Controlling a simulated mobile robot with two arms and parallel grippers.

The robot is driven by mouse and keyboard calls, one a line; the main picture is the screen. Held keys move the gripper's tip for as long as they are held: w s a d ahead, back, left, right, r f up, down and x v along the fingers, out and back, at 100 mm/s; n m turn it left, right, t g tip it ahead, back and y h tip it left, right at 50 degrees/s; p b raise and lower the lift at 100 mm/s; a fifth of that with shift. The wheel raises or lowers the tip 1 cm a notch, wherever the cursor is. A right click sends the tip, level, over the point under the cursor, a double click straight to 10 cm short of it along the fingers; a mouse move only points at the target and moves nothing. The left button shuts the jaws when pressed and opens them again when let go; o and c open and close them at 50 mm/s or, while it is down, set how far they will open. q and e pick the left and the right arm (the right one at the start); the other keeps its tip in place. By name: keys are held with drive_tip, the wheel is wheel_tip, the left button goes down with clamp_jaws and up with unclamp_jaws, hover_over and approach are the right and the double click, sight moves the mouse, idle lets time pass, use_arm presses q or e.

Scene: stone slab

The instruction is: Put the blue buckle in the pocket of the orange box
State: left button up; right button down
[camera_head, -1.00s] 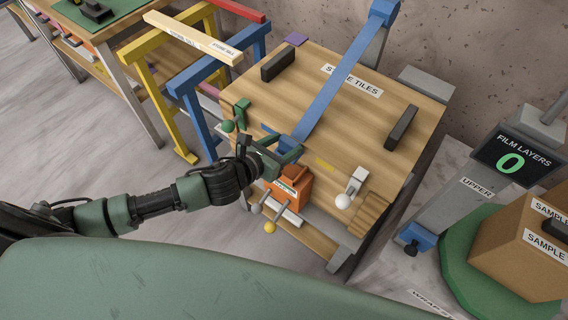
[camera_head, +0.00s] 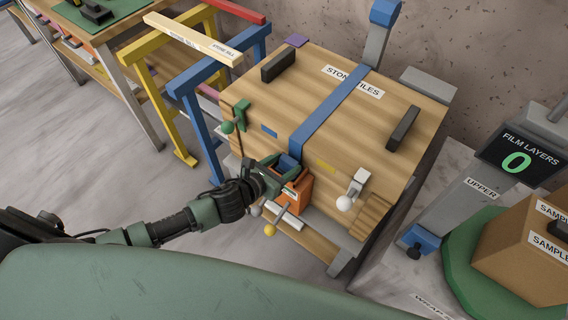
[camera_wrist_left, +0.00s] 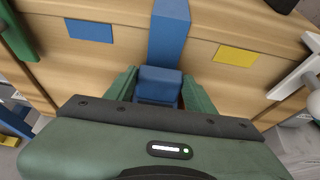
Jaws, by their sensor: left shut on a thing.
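The blue buckle (camera_head: 288,163) is at the end of a blue strap (camera_head: 335,107) that runs over the wooden crate marked stone tiles. My left gripper (camera_head: 282,172) is shut on the buckle, just at the crate's front side. In the left wrist view the buckle (camera_wrist_left: 160,82) sits between the two green fingers. The orange box (camera_head: 297,192) is right below and beside the fingers in the head view. Its pocket is mostly hidden by the gripper, and I cannot tell whether the buckle is inside it. My right gripper is not in view.
The wooden crate (camera_head: 310,68) carries dark handles on top. A green clamp (camera_head: 242,115) is at its left and a white-knobbed lever (camera_head: 352,190) at its right. Knobbed levers (camera_head: 270,229) sit below the orange box. Blue and yellow trestles (camera_head: 195,110) stand to the left.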

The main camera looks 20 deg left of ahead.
use_arm(q)
drive_tip(key=o, duration=1.4)
drive_tip(key=shift+f, duration=0.1)
drive_tip(key=shift+r, duration=0.25)
drive_tip(key=shift+v, duration=6)
drive_tip(key=shift+f, duration=0.1)
